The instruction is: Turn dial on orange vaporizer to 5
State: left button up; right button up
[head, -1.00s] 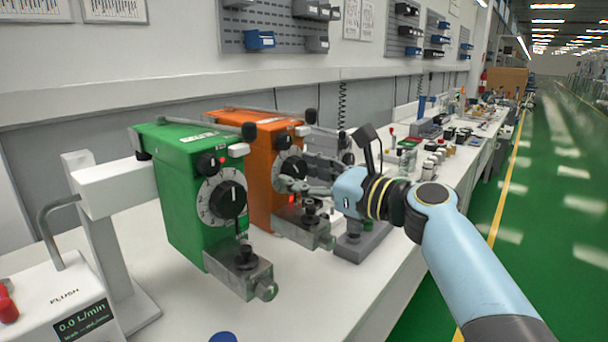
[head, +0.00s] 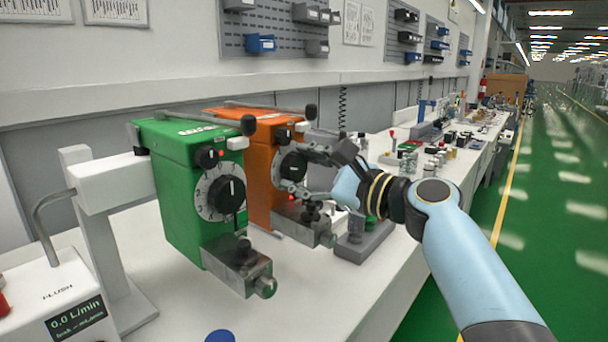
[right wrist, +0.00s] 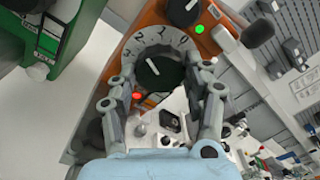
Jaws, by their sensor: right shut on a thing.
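The orange vaporizer (head: 260,158) stands behind and to the right of the green one in the head view. Its black dial (head: 293,167) sits on a pale numbered ring on the front face. In the right wrist view the dial (right wrist: 158,72) shows a white pointer mark, and the ring (right wrist: 181,41) carries digits that I cannot read surely. My right gripper (head: 303,170) is at the dial, its two fingers on either side of the knob and shut on it. The fingers hide part of the ring. My left gripper is not in view.
The green vaporizer (head: 178,200) with its own dial (head: 227,194) stands close by on the left. A metal block (head: 305,222) juts out below the orange face. A grey stand (head: 362,240) is just right of it.

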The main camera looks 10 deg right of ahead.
dwell(0.3)
jog(key=o, duration=1.2)
jog(key=shift+c, duration=0.2)
jog(key=v, duration=1.2)
